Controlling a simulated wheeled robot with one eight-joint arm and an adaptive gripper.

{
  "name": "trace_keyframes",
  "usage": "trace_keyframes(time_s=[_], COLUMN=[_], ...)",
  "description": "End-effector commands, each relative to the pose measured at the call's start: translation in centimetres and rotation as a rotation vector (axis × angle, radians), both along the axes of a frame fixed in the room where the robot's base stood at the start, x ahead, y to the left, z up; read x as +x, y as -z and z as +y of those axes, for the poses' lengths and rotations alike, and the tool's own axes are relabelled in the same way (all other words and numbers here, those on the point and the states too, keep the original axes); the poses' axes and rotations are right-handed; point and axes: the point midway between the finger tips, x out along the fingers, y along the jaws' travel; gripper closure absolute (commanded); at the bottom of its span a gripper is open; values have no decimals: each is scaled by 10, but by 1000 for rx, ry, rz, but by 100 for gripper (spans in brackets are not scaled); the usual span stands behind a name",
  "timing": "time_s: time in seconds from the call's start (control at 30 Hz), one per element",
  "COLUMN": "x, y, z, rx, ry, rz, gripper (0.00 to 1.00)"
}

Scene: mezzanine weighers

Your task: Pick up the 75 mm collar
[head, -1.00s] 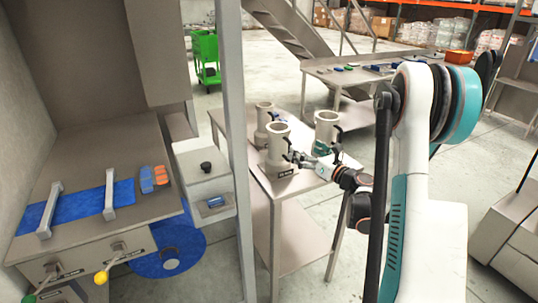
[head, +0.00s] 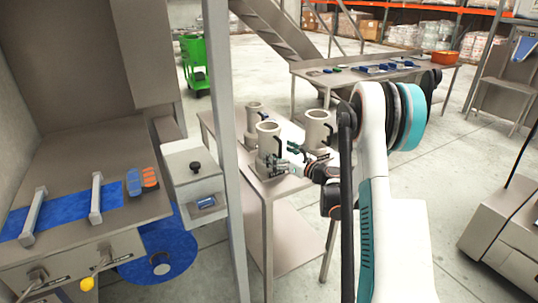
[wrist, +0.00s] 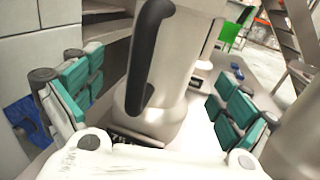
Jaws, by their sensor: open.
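Three pale grey collars with black handles stand on a steel table (head: 290,188): a front one (head: 266,140), a back-left one (head: 254,110) and a right one (head: 316,133). The front collar has a dark label at its base, too small to read, so I cannot tell which is 75 mm. My gripper (head: 284,156) is open at the right side of the front collar. In the wrist view a collar (wrist: 178,70) stands upright between the spread green-padded fingers of my gripper (wrist: 157,100), its black handle facing the camera.
A grey post (head: 228,130) stands left of the table. Beside it are a white box with a black knob (head: 195,166) and a bench with a blue strip (head: 70,214). A second table (head: 335,76) with small parts is behind.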

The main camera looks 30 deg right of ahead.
Motion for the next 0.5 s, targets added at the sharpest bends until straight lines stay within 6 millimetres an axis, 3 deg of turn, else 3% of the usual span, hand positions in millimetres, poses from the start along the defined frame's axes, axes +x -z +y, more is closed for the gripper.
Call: trace_keyframes(time_s=[0.3,0.5], x=[40,44], y=[3,2], z=[11,12], rx=[0,0], ry=[0,0], rz=[0,0], gripper=[4,4])
